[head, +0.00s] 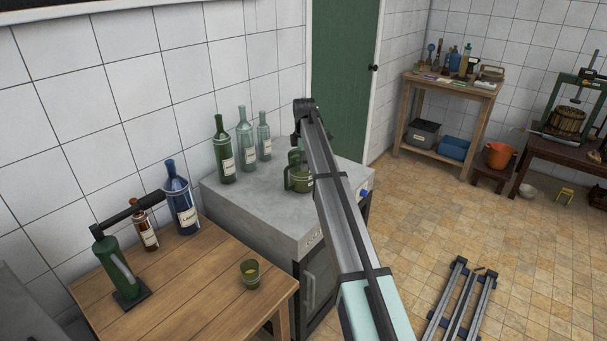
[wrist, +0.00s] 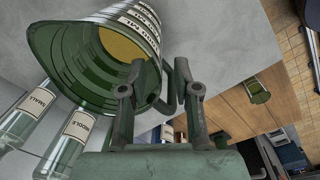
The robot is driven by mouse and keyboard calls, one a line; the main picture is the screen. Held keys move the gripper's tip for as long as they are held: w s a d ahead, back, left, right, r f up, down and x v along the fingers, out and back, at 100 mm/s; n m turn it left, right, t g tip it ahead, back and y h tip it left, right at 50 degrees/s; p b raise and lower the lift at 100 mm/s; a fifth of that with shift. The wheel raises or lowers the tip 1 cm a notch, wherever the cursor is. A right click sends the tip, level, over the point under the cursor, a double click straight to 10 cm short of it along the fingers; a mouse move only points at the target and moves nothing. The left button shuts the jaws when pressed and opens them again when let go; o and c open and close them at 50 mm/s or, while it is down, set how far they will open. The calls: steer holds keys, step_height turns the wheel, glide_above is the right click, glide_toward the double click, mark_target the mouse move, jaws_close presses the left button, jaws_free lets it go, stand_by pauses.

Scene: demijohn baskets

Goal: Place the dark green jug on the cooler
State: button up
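The dark green jug (head: 300,181) with a pale label stands upright on the grey top of the cooler (head: 252,212), partly hidden behind my arm. In the wrist view the jug (wrist: 75,60) is close, its wide mouth showing a yellowish inside and its handle beside the right finger. My gripper (wrist: 153,88) is at the jug's handle side, with its two fingers apart. A gap shows between them, and I see no firm grip on the handle. In the head view my arm mostly hides the gripper.
Several labelled bottles (head: 245,140) stand along the back of the cooler. The wooden table (head: 190,290) at left holds a green corking tool (head: 118,262), two bottles and a small green cup (head: 250,274). A far workbench (head: 450,84) is crowded. The tiled floor at right is mostly open.

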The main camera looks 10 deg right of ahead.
step_height(320, 180, up, 7)
steer(key=b, duration=0.1)
steer(key=shift+s, duration=0.2)
